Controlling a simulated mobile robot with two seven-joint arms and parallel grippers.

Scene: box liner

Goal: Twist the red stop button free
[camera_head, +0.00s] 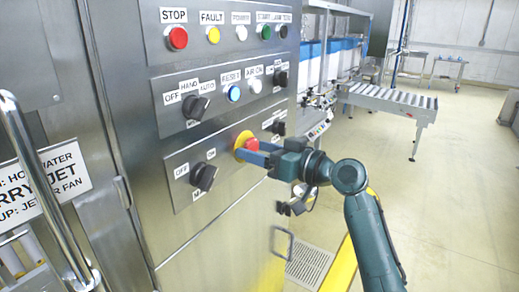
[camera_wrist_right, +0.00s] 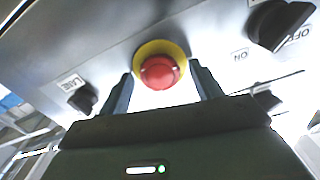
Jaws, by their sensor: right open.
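The red stop button (camera_head: 250,145) sits on a yellow disc on the lowest panel of the steel cabinet. In the right wrist view the red button (camera_wrist_right: 159,72) is centred in front of its yellow ring (camera_wrist_right: 150,48). My right gripper (camera_head: 255,152) reaches it from the right. In the wrist view the open fingers (camera_wrist_right: 163,85) stand on either side of the button, with a gap visible on each side. Whether the fingertips reach past the button's face is hard to tell. My left gripper is not in view.
Black selector knobs (camera_head: 204,177) and (camera_head: 279,128) flank the button on the same panel. A panel above holds another knob (camera_head: 196,107) and a blue button (camera_head: 233,93). A red STOP lamp or button (camera_head: 178,38) is on the top panel. A roller conveyor (camera_head: 392,99) stands behind; the floor right is clear.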

